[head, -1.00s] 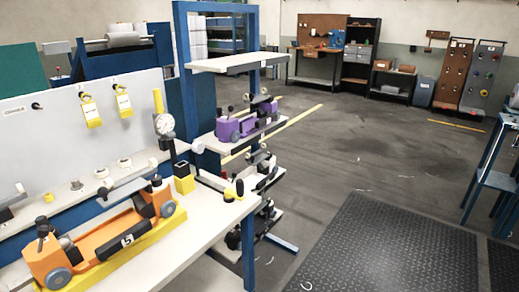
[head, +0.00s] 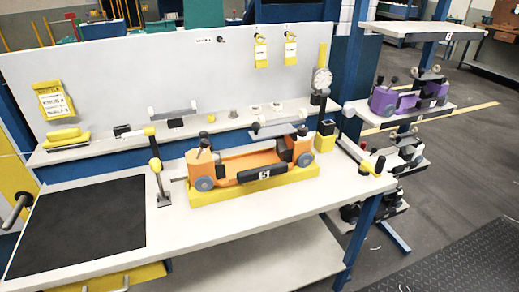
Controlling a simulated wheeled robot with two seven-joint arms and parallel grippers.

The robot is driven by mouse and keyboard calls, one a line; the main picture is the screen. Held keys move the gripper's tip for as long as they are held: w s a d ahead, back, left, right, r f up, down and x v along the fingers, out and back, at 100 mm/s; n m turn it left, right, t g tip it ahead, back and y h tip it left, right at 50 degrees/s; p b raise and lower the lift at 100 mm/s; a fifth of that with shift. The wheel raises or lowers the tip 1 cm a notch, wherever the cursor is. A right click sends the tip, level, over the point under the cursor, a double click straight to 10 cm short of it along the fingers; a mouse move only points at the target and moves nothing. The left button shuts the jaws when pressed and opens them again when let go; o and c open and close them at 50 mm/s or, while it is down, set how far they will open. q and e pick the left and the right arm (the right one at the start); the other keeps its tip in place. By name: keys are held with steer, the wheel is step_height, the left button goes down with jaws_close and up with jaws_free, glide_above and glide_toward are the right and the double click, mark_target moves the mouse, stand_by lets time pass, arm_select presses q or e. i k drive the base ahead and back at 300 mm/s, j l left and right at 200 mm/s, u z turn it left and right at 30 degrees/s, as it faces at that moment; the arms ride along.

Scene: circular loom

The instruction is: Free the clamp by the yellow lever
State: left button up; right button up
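An orange fixture (head: 245,163) marked 5 sits on a yellow base (head: 232,194) on the workbench. A black upright post (head: 156,172) with a yellow-tipped lever (head: 149,131) stands just left of it on a small grey foot. The lever sticks out roughly sideways from the post's top. A black handle with a yellow end (head: 379,165) lies at the bench's right end. I cannot tell for sure which of these parts is the clamp. Neither of my grippers is in view.
The workbench (head: 250,226) has a black mat (head: 82,228) at left and bare room in front of the fixture. A dial gauge (head: 322,79) stands behind its right end. Shelves with a purple fixture (head: 410,97) stand at right. Two yellow tags (head: 261,53) hang behind.

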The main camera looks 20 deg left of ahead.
mark_target(155, 163)
steer(key=k+u, duration=0.1)
steer(key=u, duration=1.25)
steer(key=i+j, duration=0.15)
steer(key=j, duration=0.2)
